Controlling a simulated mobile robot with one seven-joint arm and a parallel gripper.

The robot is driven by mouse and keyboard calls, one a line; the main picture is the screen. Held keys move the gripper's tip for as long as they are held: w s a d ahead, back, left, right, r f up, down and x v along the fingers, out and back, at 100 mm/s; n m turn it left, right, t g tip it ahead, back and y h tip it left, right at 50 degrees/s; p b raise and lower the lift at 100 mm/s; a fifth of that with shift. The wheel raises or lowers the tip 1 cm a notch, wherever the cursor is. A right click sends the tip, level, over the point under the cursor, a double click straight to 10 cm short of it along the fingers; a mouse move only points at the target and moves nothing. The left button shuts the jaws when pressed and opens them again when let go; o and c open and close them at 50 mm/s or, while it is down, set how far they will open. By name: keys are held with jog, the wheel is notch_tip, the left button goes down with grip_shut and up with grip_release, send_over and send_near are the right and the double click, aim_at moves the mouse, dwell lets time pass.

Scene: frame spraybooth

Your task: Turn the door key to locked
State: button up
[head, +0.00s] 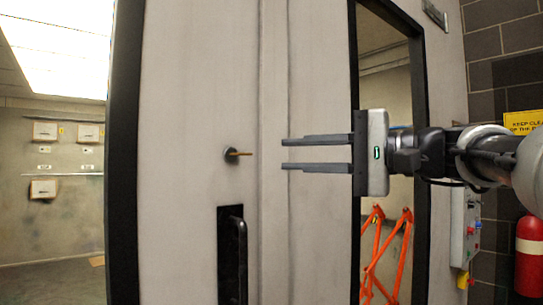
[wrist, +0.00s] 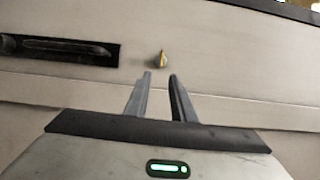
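The door key (head: 240,153) is a small brass-coloured key in a dark round lock (head: 230,155) on the pale grey door (head: 195,80). In the head view its bow points to the right. In the wrist view the key (wrist: 161,59) stands just beyond the fingertips, between their lines. My gripper (head: 284,154) is open and empty, its two dark fingers level and pointing left at the key, with a clear gap to it. The fingers also show in the wrist view (wrist: 160,75). I cannot tell the depth gap to the door exactly.
A black recessed door handle (head: 240,255) sits below the lock. A dark-framed window (head: 390,85) is on the right, with an orange frame (head: 385,250) behind it. A control box (head: 465,235) and a red extinguisher (head: 529,255) stand at far right.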

jog(key=v, duration=0.6)
jog(key=shift+s+d, duration=0.2)
jog(key=shift+d, duration=0.05)
jog(key=s+a+f+n+g+h+p, duration=0.1)
jog(key=s+a+f+g+h+p, duration=0.15)
jog(key=f, duration=0.55)
jog(key=s+a+f+g+h+p, duration=0.1)
jog(key=s+a+f+h+p, duration=0.3)
jog(key=f, duration=0.4)
jog(key=s+d+f+n+h+p, duration=0.4)
jog(key=s+f+h, duration=0.4)
jog(key=f, duration=0.4)
jog(key=shift+d+n+g, duration=0.35)
jog(key=shift+d+n, duration=0.4)
jog(key=shift+n, duration=0.15)
jog(key=shift+f+h, duration=0.1)
jog(key=shift+h, duration=0.15)
